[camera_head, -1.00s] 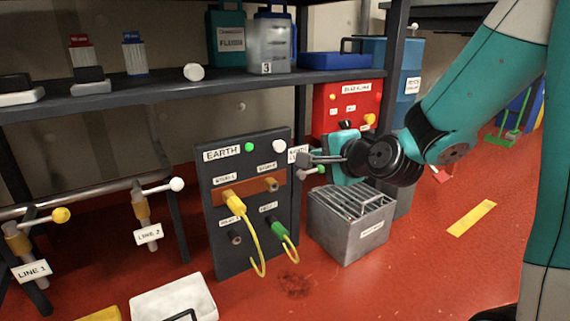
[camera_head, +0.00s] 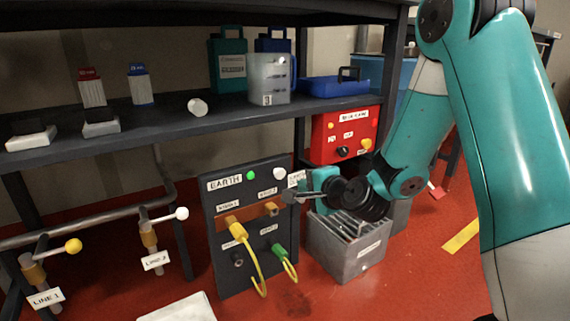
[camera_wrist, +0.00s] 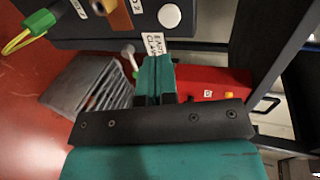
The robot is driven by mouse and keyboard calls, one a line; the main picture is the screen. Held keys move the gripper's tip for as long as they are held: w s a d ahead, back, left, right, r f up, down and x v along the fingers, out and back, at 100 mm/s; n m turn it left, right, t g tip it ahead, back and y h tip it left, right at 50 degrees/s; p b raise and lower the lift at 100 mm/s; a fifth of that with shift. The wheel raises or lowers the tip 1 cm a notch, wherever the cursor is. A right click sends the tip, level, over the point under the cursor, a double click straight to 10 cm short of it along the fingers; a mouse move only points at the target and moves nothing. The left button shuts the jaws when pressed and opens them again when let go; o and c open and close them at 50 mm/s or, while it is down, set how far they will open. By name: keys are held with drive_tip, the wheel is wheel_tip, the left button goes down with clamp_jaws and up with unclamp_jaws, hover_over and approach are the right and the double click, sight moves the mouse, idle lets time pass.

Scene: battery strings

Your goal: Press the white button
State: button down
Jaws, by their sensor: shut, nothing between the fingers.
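The white button (camera_head: 279,173) is a round white disc at the upper right of the dark EARTH panel (camera_head: 210,264). It also shows at the top of the wrist view (camera_wrist: 169,15). The fingers hold nothing.
A green light (camera_head: 251,175) is left of the button. A yellow plug (camera_head: 236,229) and a green plug (camera_head: 278,250) with yellow cables sit lower on the panel. A grey slotted box (camera_head: 340,262) stands below my gripper. A red box (camera_head: 325,146) and a shelf (camera_head: 230,118) are behind.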

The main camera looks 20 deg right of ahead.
sight(280, 174)
drive_tip(key=p+x, duration=0.1)
drive_tip(key=x, duration=0.2)
drive_tip(key=p+x, duration=0.1)
drive_tip(key=x, duration=0.2)
drive_tip(key=r+p+x, duration=0.1)
drive_tip(key=x, duration=0.2)
drive_tip(key=shift+w+p, duration=0.35)
